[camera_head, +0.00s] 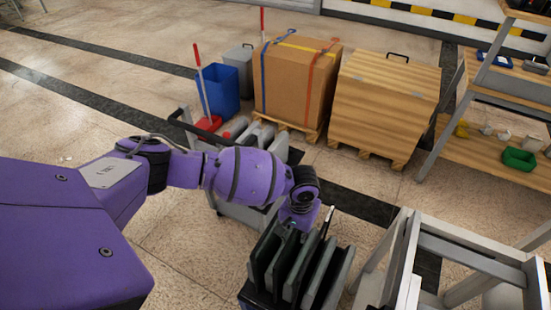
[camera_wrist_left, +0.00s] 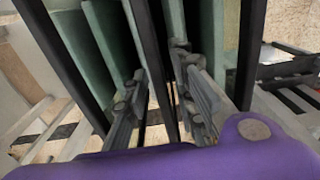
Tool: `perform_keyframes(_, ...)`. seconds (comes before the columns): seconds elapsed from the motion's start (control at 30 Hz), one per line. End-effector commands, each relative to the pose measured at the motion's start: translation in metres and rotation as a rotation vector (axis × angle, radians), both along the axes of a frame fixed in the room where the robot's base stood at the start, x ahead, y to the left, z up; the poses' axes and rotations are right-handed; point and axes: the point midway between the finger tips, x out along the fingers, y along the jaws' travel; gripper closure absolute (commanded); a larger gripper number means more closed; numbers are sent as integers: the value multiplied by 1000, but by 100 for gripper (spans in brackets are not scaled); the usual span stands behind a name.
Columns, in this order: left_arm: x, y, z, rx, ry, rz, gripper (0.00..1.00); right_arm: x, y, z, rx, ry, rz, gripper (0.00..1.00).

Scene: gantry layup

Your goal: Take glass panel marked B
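A rack (camera_head: 262,296) of upright dark grey-green panels (camera_head: 298,262) stands on the floor at the bottom centre of the head view. My left gripper (camera_wrist_left: 160,78) is at the rack, at its far side in the head view, where its fingers are mostly hidden. In the left wrist view it is open, its two dark fingers apart with a black upright bar (camera_wrist_left: 152,60) and a thin panel edge between them. Greenish panels (camera_wrist_left: 78,50) stand to the left, and another (camera_wrist_left: 212,35) to the right. I see no letter marking, so I cannot tell which panel is B. My right gripper is not in view.
A grey metal frame (camera_head: 466,262) stands right of the rack. A cart (camera_head: 238,212) is behind my left arm. Farther back are a strapped cardboard box (camera_head: 293,88), a wooden crate (camera_head: 380,105), a blue bin (camera_head: 219,92) and shelving (camera_head: 490,100). Floor at left is open.

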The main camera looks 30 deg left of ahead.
Motion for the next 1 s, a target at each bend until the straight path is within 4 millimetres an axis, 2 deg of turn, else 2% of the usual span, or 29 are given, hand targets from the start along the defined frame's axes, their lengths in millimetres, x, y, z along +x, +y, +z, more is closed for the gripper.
perform_keyframes(0.3,3,2,-42,1,-4,-1,76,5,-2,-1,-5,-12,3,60)
perform_keyframes(0.6,4,3,-45,0,-7,0,76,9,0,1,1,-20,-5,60)
perform_keyframes(0.8,4,3,-45,0,-7,0,100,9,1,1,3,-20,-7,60)
perform_keyframes(1.0,4,3,-45,0,-7,0,100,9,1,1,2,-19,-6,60)
